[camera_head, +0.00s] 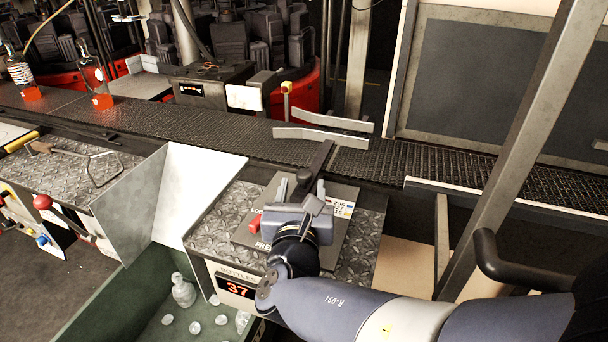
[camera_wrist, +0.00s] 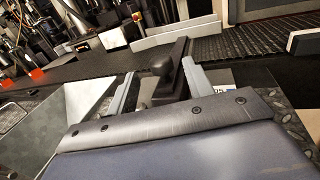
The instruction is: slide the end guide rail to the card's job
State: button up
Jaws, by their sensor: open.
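The end guide rail is a pair of pale metal strips (camera_head: 322,137) over the conveyor, carried by a dark arm (camera_head: 318,157) that runs back to a plate with an upright dark knob (camera_head: 304,177). The knob (camera_wrist: 154,82) and dark arm (camera_wrist: 178,62) also show in the wrist view. My gripper (camera_head: 304,197) is over the plate, its fingers open on either side of the knob in the wrist view (camera_wrist: 159,73); contact cannot be told. A small printed card (camera_head: 343,209) lies right of my gripper, its writing too small to read surely. A red lever (camera_head: 254,219) sits left, by partly hidden lettering.
The dark conveyor (camera_head: 200,132) crosses behind, with bottles (camera_head: 97,82) at left. A counter (camera_head: 237,288) reads 37. A green bin (camera_head: 115,310) holds clear glass pieces. A slanted metal post (camera_head: 520,130) stands at right.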

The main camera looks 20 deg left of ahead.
aim_at(304, 179)
jog(key=w, duration=0.5)
jog(key=shift+a, duration=0.4)
jog(key=shift+c, duration=0.6)
grip_shut()
